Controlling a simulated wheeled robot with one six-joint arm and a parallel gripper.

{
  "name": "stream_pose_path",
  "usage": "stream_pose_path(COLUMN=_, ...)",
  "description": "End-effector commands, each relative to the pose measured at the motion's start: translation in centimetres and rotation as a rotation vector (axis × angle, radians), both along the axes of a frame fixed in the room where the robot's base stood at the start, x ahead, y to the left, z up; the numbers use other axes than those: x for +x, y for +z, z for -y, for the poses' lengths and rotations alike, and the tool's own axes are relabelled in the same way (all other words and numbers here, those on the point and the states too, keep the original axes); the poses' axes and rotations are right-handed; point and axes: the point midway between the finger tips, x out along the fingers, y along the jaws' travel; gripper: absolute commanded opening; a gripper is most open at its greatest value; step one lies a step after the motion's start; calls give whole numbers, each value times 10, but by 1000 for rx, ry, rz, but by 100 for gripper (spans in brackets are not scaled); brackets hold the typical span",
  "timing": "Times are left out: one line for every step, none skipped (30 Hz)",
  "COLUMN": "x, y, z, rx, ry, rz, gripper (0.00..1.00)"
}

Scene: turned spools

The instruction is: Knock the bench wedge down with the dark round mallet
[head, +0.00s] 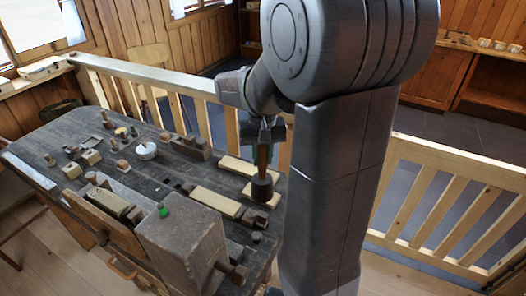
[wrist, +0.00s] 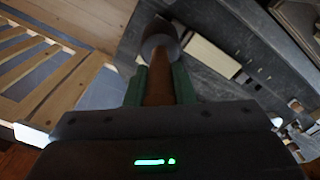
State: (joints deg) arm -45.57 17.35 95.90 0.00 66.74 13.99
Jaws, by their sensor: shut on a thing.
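My gripper (head: 264,150) is shut on the wooden handle of a dark round mallet (head: 262,188). The mallet hangs head down near the right edge of the bench, beside pale boards. In the wrist view the brown handle sits between the two green fingers of my gripper (wrist: 160,82), and the round mallet head (wrist: 160,38) is beyond them. I cannot tell for sure which piece is the bench wedge. A small green piece (head: 163,211) sticks up from the top of a big grey-brown block (head: 182,245) at the front of the bench, left of the mallet.
The dark bench (head: 50,143) holds several small turned pieces, a white bowl (head: 146,151) and pale boards (head: 215,202). A wooden railing (head: 440,200) stands at the right, another behind the bench. My arm hides part of the bench's right side.

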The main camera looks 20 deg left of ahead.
Motion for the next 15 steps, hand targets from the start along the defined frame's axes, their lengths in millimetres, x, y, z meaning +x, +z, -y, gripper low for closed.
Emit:
stream_pose_path(x=0, y=-3, z=0, rx=0, ry=0, rz=0, gripper=0)
stream_pose_path(x=0, y=-5, z=0, rx=0, ry=0, rz=0, gripper=0)
stream_pose_path(x=0, y=-8, z=0, rx=0, ry=0, rz=0, gripper=0)
stream_pose_path(x=0, y=-10, z=0, rx=0, ry=-1, rz=0, gripper=0)
stream_pose_path(x=0, y=-13, z=0, rx=0, ry=-1, rz=0, gripper=0)
stream_pose_path(x=0, y=-16, z=0, rx=0, ry=-1, rz=0, gripper=0)
stream_pose_path(x=0, y=-19, z=0, rx=0, ry=-1, rz=0, gripper=0)
stream_pose_path(x=0, y=-22, z=0, rx=-1, ry=-1, rz=-1, gripper=0)
stream_pose_path(x=0, y=-27, z=0, rx=-1, ry=-1, rz=-1, gripper=0)
stream_pose_path(x=0, y=-30, z=0, rx=-1, ry=-1, rz=-1, gripper=0)
stream_pose_path(x=0, y=-34, z=0, rx=-1, ry=-1, rz=-1, gripper=0)
stream_pose_path(x=0, y=-38, z=1, rx=-1, ry=-1, rz=-1, gripper=0)
stream_pose_path(x=0, y=-41, z=1, rx=-1, ry=-1, rz=-1, gripper=0)
stream_pose_path(x=0, y=-45, z=1, rx=-1, ry=-1, rz=-1, gripper=0)
stream_pose_path(x=0, y=-49, z=1, rx=-1, ry=-1, rz=-1, gripper=0)
